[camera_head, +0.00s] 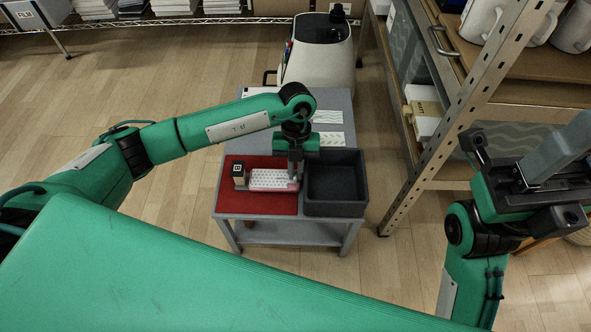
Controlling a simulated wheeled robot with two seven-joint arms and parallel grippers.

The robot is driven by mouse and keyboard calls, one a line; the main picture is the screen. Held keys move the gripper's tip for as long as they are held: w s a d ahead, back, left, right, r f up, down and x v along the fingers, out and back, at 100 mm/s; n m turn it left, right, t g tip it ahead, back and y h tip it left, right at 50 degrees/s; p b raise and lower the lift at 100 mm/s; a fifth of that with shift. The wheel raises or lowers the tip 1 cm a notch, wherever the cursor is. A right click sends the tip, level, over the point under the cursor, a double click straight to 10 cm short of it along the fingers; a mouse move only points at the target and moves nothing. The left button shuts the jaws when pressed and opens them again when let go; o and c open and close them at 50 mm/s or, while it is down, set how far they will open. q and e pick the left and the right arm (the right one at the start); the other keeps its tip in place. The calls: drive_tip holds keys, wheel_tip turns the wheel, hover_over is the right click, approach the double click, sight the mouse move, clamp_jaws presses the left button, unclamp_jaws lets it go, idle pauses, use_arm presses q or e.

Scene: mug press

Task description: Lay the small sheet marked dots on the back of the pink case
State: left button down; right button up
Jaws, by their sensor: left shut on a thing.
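The small white sheet marked dots (268,178) lies over the pink case (280,189), whose pink edge shows along the front and right. The case is on the red mat (255,207) on the small grey table. My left gripper (295,176) points down at the right end of the sheet and is shut on it; its fingertips partly hide that end. I cannot tell whether the sheet rests flat all over. My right gripper (520,185) is raised at the right, away from the table; its opening is unclear.
A dark open bin (335,190) stands right of the mat. A small dark block with a pale mark (239,174) sits at the case's left end. Other patterned sheets (328,117) lie at the table's back. A white machine (318,52) stands behind; a metal shelf post (455,120) rises at right.

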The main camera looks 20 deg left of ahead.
use_arm(q)
drive_tip(key=c, duration=1.8)
unclamp_jaws()
